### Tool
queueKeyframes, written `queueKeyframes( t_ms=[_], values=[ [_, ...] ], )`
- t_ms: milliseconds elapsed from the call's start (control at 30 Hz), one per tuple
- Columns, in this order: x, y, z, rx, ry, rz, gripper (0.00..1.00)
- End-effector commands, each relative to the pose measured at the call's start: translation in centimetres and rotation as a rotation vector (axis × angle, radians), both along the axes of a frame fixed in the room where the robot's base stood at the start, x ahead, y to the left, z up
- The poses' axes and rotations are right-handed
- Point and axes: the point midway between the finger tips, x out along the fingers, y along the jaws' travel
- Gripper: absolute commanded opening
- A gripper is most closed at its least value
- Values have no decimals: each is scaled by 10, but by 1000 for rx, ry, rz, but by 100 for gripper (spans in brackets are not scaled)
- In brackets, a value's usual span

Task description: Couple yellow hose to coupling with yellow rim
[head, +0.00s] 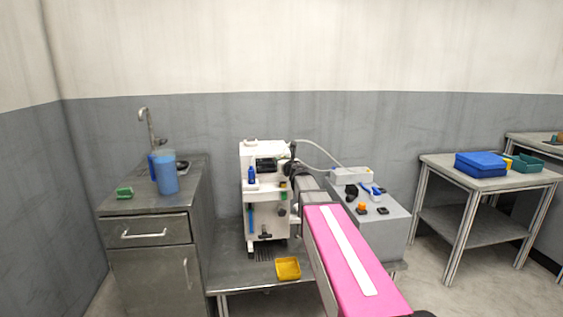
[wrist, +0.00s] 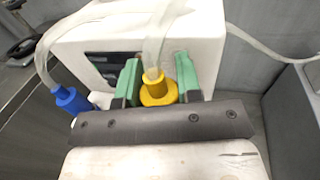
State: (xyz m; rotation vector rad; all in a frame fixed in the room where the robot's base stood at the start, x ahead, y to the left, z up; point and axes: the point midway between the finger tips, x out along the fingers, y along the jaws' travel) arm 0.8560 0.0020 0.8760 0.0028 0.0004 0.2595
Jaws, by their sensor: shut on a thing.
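My gripper (wrist: 157,70) has green fingers, shut on the yellow hose end (wrist: 157,90). A clear hose rises from this yellow end. In the head view my gripper (head: 290,165) is dark and small at the right side of the white machine (head: 262,150), and the yellow hose end cannot be made out there. A blue hose end (wrist: 70,99) hangs on its own clear hose, left of my fingers in the wrist view. I cannot make out the coupling with the yellow rim in either view.
The white machine stands on a low metal table (head: 225,277) with a yellow tray (head: 288,268) in front. A grey box (head: 390,230) with small parts is to the right. A sink cabinet (head: 150,230) stands left, and a table (head: 480,168) with blue bins is far right.

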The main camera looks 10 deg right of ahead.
Motion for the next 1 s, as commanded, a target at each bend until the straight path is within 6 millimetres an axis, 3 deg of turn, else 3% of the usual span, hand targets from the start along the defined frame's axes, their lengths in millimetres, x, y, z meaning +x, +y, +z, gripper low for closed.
queueKeyframes(
  t_ms=[500,1000],
  values=[
    [0,0,-46,-1,1,2,8],
    [-1,0,-53,-2,-1,2,8]
  ],
)
